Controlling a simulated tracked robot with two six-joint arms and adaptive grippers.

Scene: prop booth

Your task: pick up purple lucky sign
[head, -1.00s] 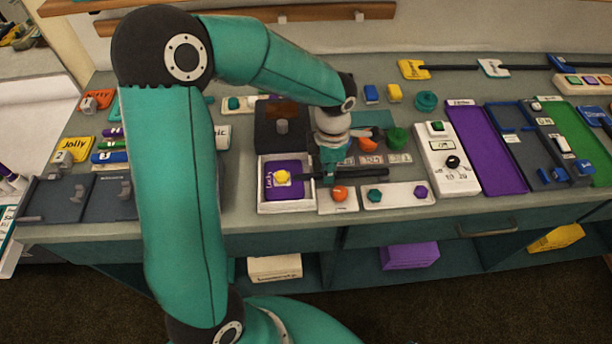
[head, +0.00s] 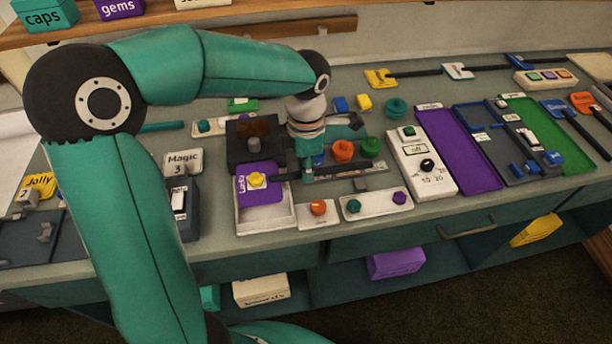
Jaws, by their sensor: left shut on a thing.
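The purple Lucky sign (head: 244,190), with a yellow knob (head: 257,180) on it, is at the back part of a white open tray (head: 266,217). The front of the tray's floor shows bare. The sign appears raised above the tray, though the gap is hard to judge. My left gripper (head: 272,179) reaches in from the right of the sign and is shut on it at the yellow knob; the fingertips are small and dark here. My right gripper is out of view.
A black box (head: 242,132) stands just behind the sign. Orange (head: 343,150) and green (head: 370,147) knobs stand right of my gripper. In front are small plates with an orange knob (head: 318,208) and green and purple knobs. A shelf (head: 170,20) runs along the top.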

